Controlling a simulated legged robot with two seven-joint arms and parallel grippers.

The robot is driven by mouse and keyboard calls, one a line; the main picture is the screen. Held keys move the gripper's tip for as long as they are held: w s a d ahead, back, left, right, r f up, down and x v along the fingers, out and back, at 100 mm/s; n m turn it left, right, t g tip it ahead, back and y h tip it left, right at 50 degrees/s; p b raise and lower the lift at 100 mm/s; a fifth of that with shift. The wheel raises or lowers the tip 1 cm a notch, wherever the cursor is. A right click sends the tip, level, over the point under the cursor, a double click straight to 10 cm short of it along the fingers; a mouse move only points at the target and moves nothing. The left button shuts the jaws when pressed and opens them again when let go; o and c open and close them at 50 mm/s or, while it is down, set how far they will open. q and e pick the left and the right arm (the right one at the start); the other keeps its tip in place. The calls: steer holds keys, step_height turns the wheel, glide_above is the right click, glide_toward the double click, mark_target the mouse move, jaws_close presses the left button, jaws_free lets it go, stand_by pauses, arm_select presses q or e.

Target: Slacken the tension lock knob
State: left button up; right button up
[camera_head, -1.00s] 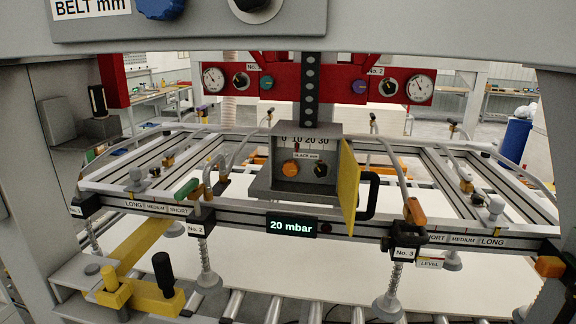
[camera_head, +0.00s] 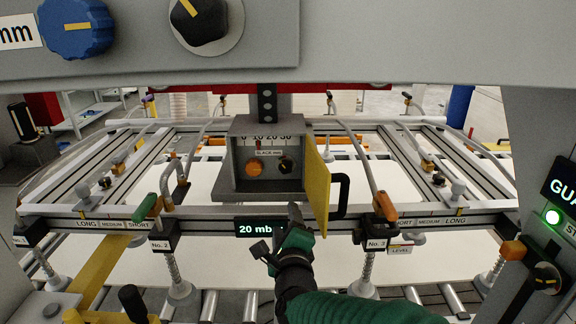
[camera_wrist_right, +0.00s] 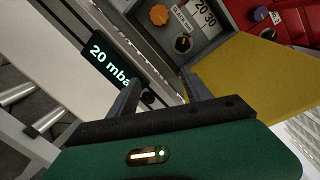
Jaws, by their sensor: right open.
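No label reading "tension lock" is legible. A grey box (camera_head: 238,192) on the frame's middle holds an orange knob (camera_head: 254,167) and a black knob (camera_head: 285,165) under a slack scale. Its yellow door (camera_head: 318,190) stands open at the right. Both knobs also show in the right wrist view, orange (camera_wrist_right: 159,15) and black (camera_wrist_right: 182,43). A larger black knob (camera_head: 199,18) and a blue knob (camera_head: 76,27) sit on the panel above. My right gripper (camera_head: 278,231) is open and empty, below and in front of the box, apart from the knobs. My left gripper is out of view.
A display (camera_head: 259,228) reading 20 mbar is just left of my right gripper. The door's black handle (camera_head: 341,196) sticks out right of the box. Orange-tipped levers (camera_head: 386,206) and suction cups line the front rail (camera_head: 430,217).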

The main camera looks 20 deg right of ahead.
step_height(320, 180, up, 4)
steer(key=m+t+h, duration=0.1)
steer(key=m+h, duration=0.1)
steer(key=m, duration=0.2)
steer(key=p, duration=0.6)
glide_toward(285, 170)
steer(key=x, duration=0.8)
steer(key=shift+w+d+r, duration=0.2)
steer(key=shift+d+r, duration=0.05)
steer(key=shift+d, duration=0.15)
steer(key=shift+w+a, duration=0.1)
steer(key=shift+w, duration=0.15)
steer(key=shift+w+a+f, duration=0.1)
steer(key=shift+w+a, duration=0.05)
steer(key=shift+a, duration=0.2)
steer(key=shift+d, duration=0.3)
steer(key=c, duration=0.9)
jaws_close()
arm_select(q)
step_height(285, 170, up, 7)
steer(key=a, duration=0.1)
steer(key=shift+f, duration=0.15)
arm_select(e)
steer(key=shift+f, duration=0.15)
